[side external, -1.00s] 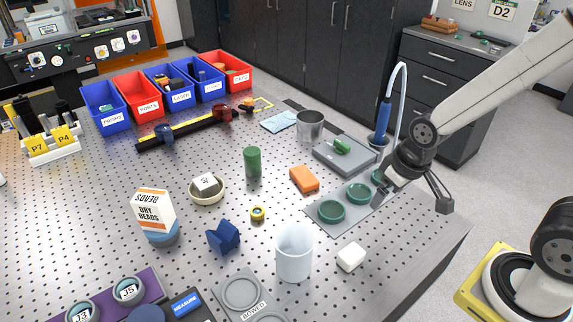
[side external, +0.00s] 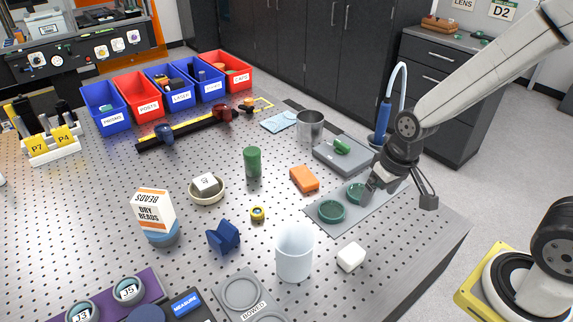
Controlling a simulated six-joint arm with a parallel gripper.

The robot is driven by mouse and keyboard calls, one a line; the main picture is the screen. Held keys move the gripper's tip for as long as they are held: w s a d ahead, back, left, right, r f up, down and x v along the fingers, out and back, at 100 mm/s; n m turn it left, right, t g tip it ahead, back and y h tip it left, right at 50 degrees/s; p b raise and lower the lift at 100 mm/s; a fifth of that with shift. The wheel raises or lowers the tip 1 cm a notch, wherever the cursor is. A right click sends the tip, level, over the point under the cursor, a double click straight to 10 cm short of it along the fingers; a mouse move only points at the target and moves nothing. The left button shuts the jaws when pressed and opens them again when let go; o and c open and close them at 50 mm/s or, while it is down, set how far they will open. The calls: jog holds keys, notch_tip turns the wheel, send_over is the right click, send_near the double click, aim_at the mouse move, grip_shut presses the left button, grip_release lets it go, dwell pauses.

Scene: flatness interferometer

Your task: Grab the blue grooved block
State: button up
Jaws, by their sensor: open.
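The blue grooved block (side external: 223,237) sits on the perforated metal table, left of the clear cup and right of the bead box, with its notch showing on top. My gripper (side external: 388,194) is at the right side of the table, above the grey mat with green round dishes, well apart from the blue block. It is open, and nothing shows between its fingers. The gripper partly hides the right part of the mat.
Near the block stand a clear cup (side external: 295,252), a yellow ring piece (side external: 257,213), a bead box (side external: 153,211) and a bowl (side external: 207,190).

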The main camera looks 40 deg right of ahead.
aim_at(218, 236)
jog(key=w+a+f+m+g+y, duration=0.1)
jog(key=w+a+m, duration=0.1)
jog(key=a, duration=0.1)
jog(key=w+a+f+m+g+y, duration=0.1)
jog(key=w+a+m+y, duration=0.1)
jog(key=w+a+m, duration=0.1)
jog(key=w+a+f+m+g+y, duration=0.1)
jog(key=w+a+m, duration=0.1)
jog(key=w+a, duration=0.1)
jog(key=shift+w+a+f+y, duration=0.15)
jog(key=shift+a+y, duration=0.05)
jog(key=shift+y, duration=0.2)
jog(key=w+a+m+y, duration=0.2)
jog(key=w+a, duration=0.1)
jog(key=a, duration=0.1)
jog(key=w+a+f+m+g+y, duration=0.1)
jog(key=w+a+m+y, duration=0.1)
jog(key=w+a+y, duration=0.1)
jog(key=w+a+f+m+y, duration=0.1)
jog(key=w+a+m+y, duration=0.1)
jog(key=w+a+m, duration=0.1)
jog(key=shift+a+f+g, duration=0.15)
jog(key=shift+a+g, duration=0.15)
jog(key=shift+a, duration=0.55)
jog(key=shift+w+a+y, duration=0.45)
jog(key=shift+y, duration=0.15)
jog(key=shift+x, duration=3.85)
jog(key=shift+f, duration=0.1)
grip_shut()
